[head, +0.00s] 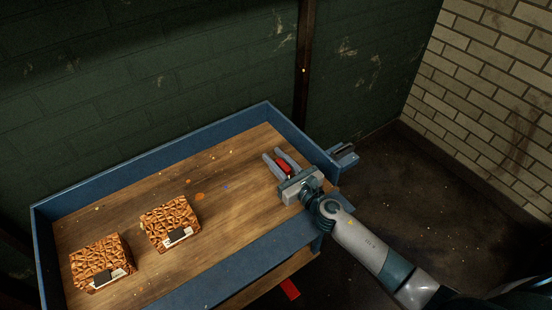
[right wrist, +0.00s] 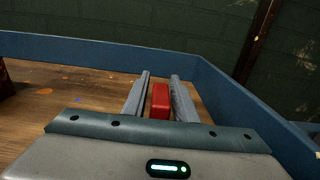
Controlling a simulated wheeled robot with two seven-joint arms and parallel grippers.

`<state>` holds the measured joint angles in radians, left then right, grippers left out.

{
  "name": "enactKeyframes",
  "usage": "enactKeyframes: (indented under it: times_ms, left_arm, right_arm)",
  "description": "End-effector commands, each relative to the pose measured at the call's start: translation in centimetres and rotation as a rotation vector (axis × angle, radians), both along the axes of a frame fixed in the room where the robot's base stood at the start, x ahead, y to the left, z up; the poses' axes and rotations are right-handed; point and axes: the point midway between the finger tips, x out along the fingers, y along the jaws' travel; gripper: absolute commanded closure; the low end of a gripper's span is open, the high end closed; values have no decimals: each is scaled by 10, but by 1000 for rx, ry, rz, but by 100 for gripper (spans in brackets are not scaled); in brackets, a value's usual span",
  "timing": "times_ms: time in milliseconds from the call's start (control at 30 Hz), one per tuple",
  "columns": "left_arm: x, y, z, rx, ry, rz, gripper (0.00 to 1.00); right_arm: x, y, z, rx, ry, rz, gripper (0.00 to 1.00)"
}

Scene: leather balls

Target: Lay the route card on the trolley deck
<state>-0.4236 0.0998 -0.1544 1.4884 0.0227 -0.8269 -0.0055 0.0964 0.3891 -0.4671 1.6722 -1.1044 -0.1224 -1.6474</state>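The trolley deck (head: 226,222) is brown wood inside a blue rim. A small red block-like piece (head: 284,167) is at its right end; it also shows in the right wrist view (right wrist: 160,101). It may be the route card, but I cannot tell. My right gripper (head: 277,158) is over the deck with its fingers apart, one on each side of the red piece. In the right wrist view a narrow gap shows left of the piece. I cannot tell whether it rests on the deck. My left gripper is not in view.
Two orange-brown textured packs (head: 169,218) (head: 97,258) with black and white labels stand on the deck's left half. The deck between them and my gripper is clear except for small specks. A red flat thing (head: 290,288) shows below the trolley's front edge.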

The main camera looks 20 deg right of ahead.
Motion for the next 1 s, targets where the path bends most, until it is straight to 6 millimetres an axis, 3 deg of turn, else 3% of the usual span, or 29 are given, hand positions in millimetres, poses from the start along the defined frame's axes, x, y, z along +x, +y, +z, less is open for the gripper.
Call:
enactKeyframes:
  times_ms: [567, 733, 1000]
  left_arm:
    - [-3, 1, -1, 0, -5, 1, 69]
    - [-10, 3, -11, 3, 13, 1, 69]
    - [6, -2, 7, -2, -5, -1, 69]
  right_arm:
    - [0, 0, 4, 0, 0, 0, 66]
    - [-22, -8, 2, -2, 2, 0, 66]
    - [-68, -24, 1, -1, 2, 1, 66]
